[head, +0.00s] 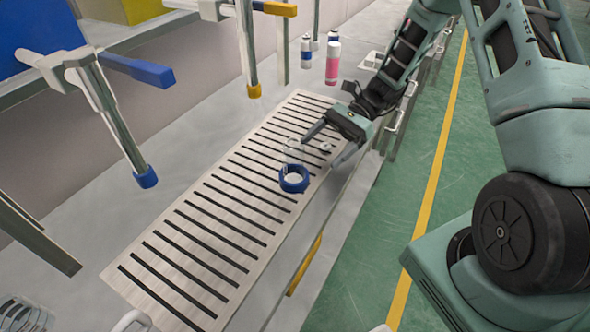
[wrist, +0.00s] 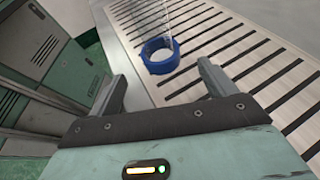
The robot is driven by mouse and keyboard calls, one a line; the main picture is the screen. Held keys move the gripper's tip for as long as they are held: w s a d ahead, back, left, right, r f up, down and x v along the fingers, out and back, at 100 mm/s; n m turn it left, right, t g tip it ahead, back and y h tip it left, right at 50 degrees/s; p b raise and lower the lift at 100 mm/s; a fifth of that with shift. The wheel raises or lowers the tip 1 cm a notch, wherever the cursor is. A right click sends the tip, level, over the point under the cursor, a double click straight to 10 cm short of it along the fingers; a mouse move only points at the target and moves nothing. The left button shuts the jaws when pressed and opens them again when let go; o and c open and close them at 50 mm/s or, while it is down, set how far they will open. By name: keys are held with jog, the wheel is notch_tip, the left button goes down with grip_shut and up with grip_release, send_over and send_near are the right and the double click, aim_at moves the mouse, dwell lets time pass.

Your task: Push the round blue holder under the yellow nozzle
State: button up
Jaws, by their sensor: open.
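The round blue holder (head: 294,187) stands on the slatted board near its right-hand edge. A clear, see-through upright shape (head: 291,150) shows at the holder, and also rises from it in the wrist view. My gripper (head: 320,153) is open, low over the board, just beyond the holder in the head view. In the wrist view the holder (wrist: 158,66) lies ahead of my open fingers (wrist: 162,76), apart from them. The yellow nozzle (head: 254,91) hangs from a metal post farther up the board, on its left side, with no holder under it.
A blue-tipped nozzle (head: 146,178) hangs nearer on the left. The slatted board (head: 190,262) is mostly clear. A pink can (head: 333,68) and a white-and-blue can (head: 306,51) stand at its far end. The bench's right edge drops to a green floor (head: 405,190).

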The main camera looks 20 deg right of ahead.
aim_at(292, 176)
jog(key=p+x, duration=0.1)
jog(key=x, duration=0.9)
jog(key=shift+a+f+p, duration=0.1)
jog(key=shift+a+p, duration=0.05)
jog(key=shift+p, duration=0.25)
jog(key=c, duration=1.1)
